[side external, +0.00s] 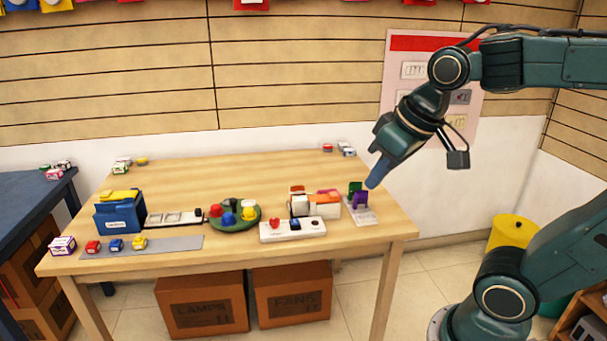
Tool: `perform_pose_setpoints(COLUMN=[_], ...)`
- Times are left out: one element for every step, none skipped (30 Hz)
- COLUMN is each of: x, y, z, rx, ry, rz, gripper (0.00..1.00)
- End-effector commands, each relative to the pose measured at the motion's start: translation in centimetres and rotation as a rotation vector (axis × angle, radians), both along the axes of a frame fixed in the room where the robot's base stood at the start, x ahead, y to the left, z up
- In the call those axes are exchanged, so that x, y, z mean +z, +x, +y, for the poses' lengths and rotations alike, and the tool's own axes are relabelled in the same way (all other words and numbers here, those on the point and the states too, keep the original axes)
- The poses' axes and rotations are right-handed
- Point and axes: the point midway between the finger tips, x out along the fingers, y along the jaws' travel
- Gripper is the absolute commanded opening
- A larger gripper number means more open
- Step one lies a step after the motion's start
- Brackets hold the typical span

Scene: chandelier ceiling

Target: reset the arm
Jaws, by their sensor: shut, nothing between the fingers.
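My gripper (376,174) points down and left, with its blue fingers closed together and nothing between them. It hangs above the right end of the wooden table (260,174). Its tip is close to a small purple and green item on a white base (363,214); I cannot tell whether they touch. My arm is bent and comes in from the right side of the view.
On the table stand a blue box (120,215), a green tray (224,224) of coloured pieces, a white panel (292,232) with a red knob, and a grey strip (180,244) with toy cars. A yellow bin (513,230) stands right. The table's back middle is clear.

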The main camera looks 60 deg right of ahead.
Motion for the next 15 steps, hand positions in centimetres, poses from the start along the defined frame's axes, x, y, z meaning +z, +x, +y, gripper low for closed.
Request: perform_pose_setpoints(x=[-0.3, -0.5, -0.7, -0.9, -1.1, -1.4, -1.5, -1.7, -1.8, -1.9, -2.0, -2.1, -2.1, -2.2, -2.2], y=[-1.1, -1.6, -2.3, -2.8, -3.2, -3.7, -4.0, -4.3, -4.6, -4.8, -5.0, -5.1, -5.2, -5.3, -5.3], z=[0.5, 0.7, 1.0, 1.1, 1.3, 1.5, 1.6, 1.7, 1.8, 1.8, 1.9, 1.9, 2.0, 2.0, 2.0], rx=[0.021, 0.03, 0.045, 0.053, 0.061, 0.072, 0.079, 0.084, 0.09, 0.094, 0.097, 0.1, 0.102, 0.103, 0.103], ry=[-0.002, -0.003, -0.004, -0.005, -0.005, -0.006, -0.006, -0.006, -0.008, -0.007, -0.008, -0.008, -0.008, -0.009, -0.009], rz=[-0.01, -0.014, -0.019, -0.022, -0.025, -0.029, -0.031, -0.033, -0.035, -0.037, -0.038, -0.039, -0.039, -0.039, -0.039], gripper=[0.0, 0.0, 0.0, 0.0, 0.0, 0.0, 0.0, 0.0, 0.0, 0.0, 0.0, 0.0, 0.0, 0.0, 0.0])
